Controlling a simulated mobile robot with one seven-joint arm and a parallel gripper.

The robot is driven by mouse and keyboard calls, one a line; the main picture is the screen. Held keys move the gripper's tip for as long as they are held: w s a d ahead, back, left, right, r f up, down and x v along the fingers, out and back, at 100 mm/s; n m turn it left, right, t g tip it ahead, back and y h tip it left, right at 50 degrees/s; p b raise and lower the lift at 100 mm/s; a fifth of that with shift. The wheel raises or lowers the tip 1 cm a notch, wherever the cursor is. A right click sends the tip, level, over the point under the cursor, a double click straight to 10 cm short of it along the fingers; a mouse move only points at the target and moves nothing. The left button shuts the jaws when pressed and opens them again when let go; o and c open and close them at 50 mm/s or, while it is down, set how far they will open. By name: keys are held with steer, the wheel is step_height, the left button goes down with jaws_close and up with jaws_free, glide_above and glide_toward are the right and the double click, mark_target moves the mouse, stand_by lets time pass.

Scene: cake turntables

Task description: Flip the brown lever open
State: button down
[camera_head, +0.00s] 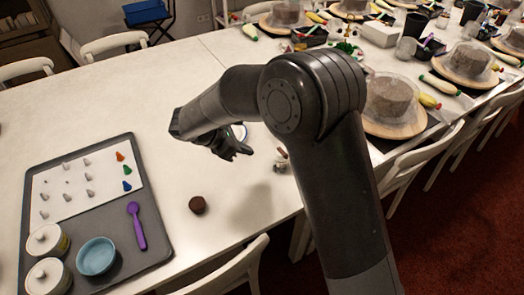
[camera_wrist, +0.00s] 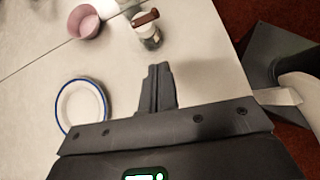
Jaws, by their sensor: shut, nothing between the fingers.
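The brown lever (camera_wrist: 145,18) sits on top of a small clear jar or shaker (camera_wrist: 149,38) in the wrist view. The lever looks slightly tilted, and I cannot tell exactly how it is set. In the head view the same small container (camera_head: 281,165) stands on the white table, with its brown top (camera_head: 282,152) partly seen. My gripper (camera_head: 243,153) is above the table, to the left of the container. In the wrist view my gripper (camera_wrist: 158,68) is shut and empty, with its fingertips pointing toward the container and apart from it.
A white plate with a blue rim (camera_wrist: 59,108) and a pink bowl (camera_wrist: 84,22) are near. A brown round piece (camera_head: 197,205) lies on the table. A grey tray (camera_head: 160,225) is at left. Cake turntables (camera_head: 390,130) stand at right. The table's edge is close to the container.

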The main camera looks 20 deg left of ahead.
mark_target(284, 157)
steer(key=x, duration=0.4)
steer(key=w+d+r+x, duration=0.1)
steer(key=x, duration=0.3)
steer(key=r+x, duration=0.1)
steer(key=x, duration=0.3)
steer(key=shift+w+d, duration=0.15)
steer(key=shift+d, duration=0.2)
